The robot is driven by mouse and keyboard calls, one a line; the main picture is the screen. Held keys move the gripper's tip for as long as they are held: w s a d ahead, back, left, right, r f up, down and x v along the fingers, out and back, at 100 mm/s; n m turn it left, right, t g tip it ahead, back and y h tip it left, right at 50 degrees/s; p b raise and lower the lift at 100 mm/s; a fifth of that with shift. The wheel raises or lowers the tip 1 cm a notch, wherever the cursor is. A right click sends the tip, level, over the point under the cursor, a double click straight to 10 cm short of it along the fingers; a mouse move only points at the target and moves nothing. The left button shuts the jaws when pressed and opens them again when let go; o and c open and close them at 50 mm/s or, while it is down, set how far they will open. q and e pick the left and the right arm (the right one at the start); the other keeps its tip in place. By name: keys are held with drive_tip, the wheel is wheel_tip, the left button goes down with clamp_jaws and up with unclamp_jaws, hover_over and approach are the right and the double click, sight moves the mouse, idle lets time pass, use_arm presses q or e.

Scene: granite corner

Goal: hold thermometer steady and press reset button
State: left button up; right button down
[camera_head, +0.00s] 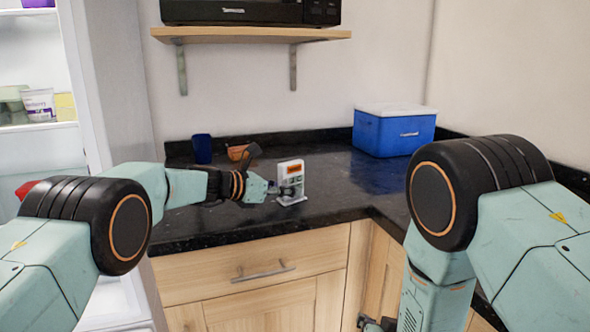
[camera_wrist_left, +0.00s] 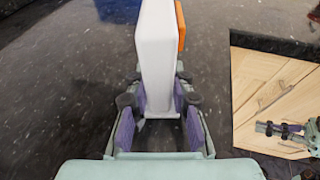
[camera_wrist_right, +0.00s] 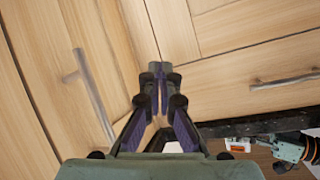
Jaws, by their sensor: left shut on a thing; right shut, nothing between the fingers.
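The thermometer (camera_head: 290,180) is a small white upright device with an orange display at the top, standing on its base on the dark granite counter. My left gripper (camera_head: 284,189) is shut on it from the left side. In the left wrist view the white thermometer (camera_wrist_left: 160,60) stands between the two fingers of the left gripper (camera_wrist_left: 158,100). The reset button cannot be made out. My right gripper (camera_wrist_right: 160,72) is shut and empty, low in front of the wooden cabinet doors. In the head view the right gripper (camera_head: 372,324) is partly cut off at the bottom edge.
A blue cooler (camera_head: 393,133) with a white lid stands at the back right of the counter (camera_head: 340,172). A blue cup (camera_head: 202,148) and an orange bowl (camera_head: 238,153) stand at the back left. A microwave (camera_head: 250,12) sits on a shelf above. The counter right of the thermometer is clear.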

sight(295, 169)
use_arm(q)
drive_tip(key=shift+f, duration=0.1)
use_arm(e)
drive_tip(key=w+a+r+m+t+y, duration=0.1)
drive_tip(key=w+a+r+t, duration=0.1)
drive_tip(key=r, duration=0.5)
drive_tip(key=w+a+r+m+t+y, duration=0.1)
drive_tip(key=w+a+r+m+t, duration=0.1)
drive_tip(key=w+r, duration=0.3)
drive_tip(key=w+a+r+m+t+y, duration=0.2)
drive_tip(key=w+a+r+t, duration=0.1)
drive_tip(key=r, duration=0.6)
drive_tip(key=shift+w+a+r+t, duration=0.1)
drive_tip(key=shift+w+a+t, duration=0.25)
drive_tip(key=shift+t, duration=0.35)
drive_tip(key=r+m+t, duration=0.1)
drive_tip(key=r, duration=0.1)
drive_tip(key=r+m+t, duration=0.1)
drive_tip(key=r, duration=0.1)
drive_tip(key=s+r+m+y, duration=0.1)
drive_tip(key=r+m, duration=0.1)
drive_tip(key=shift+a+t, duration=0.1)
drive_tip(key=shift+t, duration=0.3)
drive_tip(key=shift+w+f, duration=0.1)
drive_tip(key=shift+w, duration=0.05)
